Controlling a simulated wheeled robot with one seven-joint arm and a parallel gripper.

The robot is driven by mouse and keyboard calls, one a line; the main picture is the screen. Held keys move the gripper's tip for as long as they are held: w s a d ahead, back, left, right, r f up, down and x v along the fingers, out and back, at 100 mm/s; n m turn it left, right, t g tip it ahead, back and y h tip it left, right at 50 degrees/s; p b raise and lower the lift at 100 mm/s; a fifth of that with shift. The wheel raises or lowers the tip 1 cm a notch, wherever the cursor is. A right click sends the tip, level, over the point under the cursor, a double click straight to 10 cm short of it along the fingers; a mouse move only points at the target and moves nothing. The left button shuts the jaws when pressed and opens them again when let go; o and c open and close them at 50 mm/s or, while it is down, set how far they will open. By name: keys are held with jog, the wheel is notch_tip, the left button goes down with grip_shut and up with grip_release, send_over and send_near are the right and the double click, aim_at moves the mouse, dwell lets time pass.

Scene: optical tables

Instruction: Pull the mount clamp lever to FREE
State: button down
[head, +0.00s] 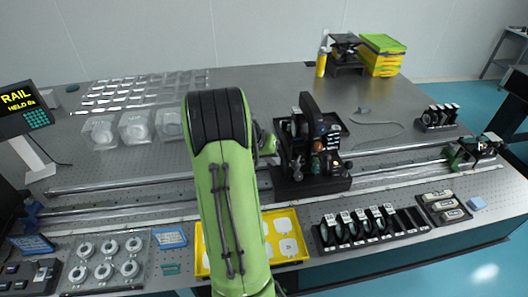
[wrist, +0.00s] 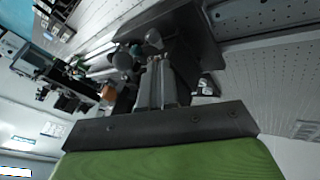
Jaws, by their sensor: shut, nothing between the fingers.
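The dark mount (head: 310,150) stands on the rail carriage (head: 312,184) in the middle of the table, with several small knobs on its near side. Which of them is the clamp lever, and its position, I cannot tell. In the wrist view a dark mount block (wrist: 175,35) is just beyond my fingers, with a grey ball knob (wrist: 153,38) near the tips and another round knob (wrist: 122,60) to the left. My gripper (wrist: 160,65) is shut and empty, close to the block; contact is unclear. In the head view my green arm hides most of it, left of the mount.
A display (head: 20,108) at the left reads "RAIL HELD". The long rail (head: 400,172) runs across the table. A yellow tray (head: 294,246) and a rack of dark round optics (head: 365,228) lie in front.

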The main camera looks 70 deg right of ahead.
aim_at(295, 167)
jog(key=s, duration=0.3)
jog(key=shift+s+d+f, duration=0.1)
jog(key=shift+s+d, duration=0.1)
jog(key=shift+d, duration=0.15)
jog(key=shift+s+a+n+t+b, duration=0.15)
jog(key=shift+s+n+t+b, duration=0.15)
jog(key=shift+s+n+b, duration=0.15)
jog(key=shift+s+a+f+n+t+h+b, duration=0.15)
jog(key=shift+s+n+t+h+b, duration=0.15)
jog(key=shift+s+n+b, duration=0.35)
jog(key=shift+s+a+r+n+t+h+b, duration=0.1)
jog(key=shift+s+n+t+h+b, duration=0.1)
jog(key=shift+s+n+t+b, duration=0.45)
jog(key=s+n+t+b, duration=0.1)
jog(key=n, duration=0.1)
jog(key=s+n+t+b, duration=0.1)
jog(key=n, duration=0.1)
jog(key=shift+d+n, duration=0.2)
jog(key=shift+n, duration=0.15)
jog(key=shift+w, duration=0.15)
